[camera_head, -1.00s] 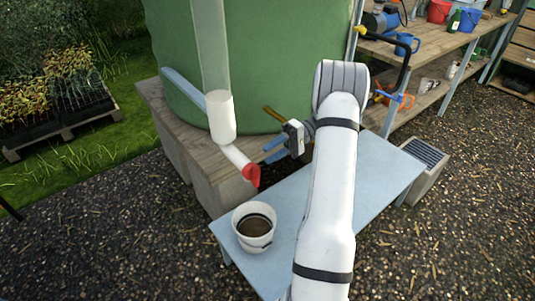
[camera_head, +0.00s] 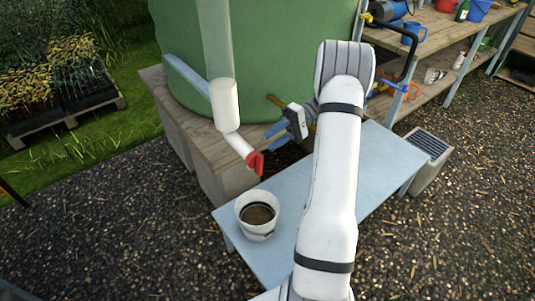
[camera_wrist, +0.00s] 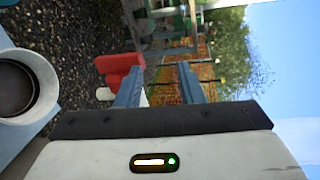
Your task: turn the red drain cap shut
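The red drain cap (camera_head: 254,162) sits on the end of a bent white pipe (camera_head: 237,143) low on the green tank's front. My gripper (camera_head: 271,137) is just right of the cap and a little above it in the head view, apart from it. Its two blue fingers point left and are spread with nothing between them. In the wrist view the cap (camera_wrist: 120,68) shows at the left finger of my gripper (camera_wrist: 161,72), partly hidden by it. Whether that finger touches the cap I cannot tell.
A white bucket (camera_head: 257,234) of dark liquid stands below the cap on a pale blue bench (camera_head: 360,190). The green tank (camera_head: 270,50) rests on a wooden platform (camera_head: 215,148). A shelf (camera_head: 445,50) with buckets and tools is at the right.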

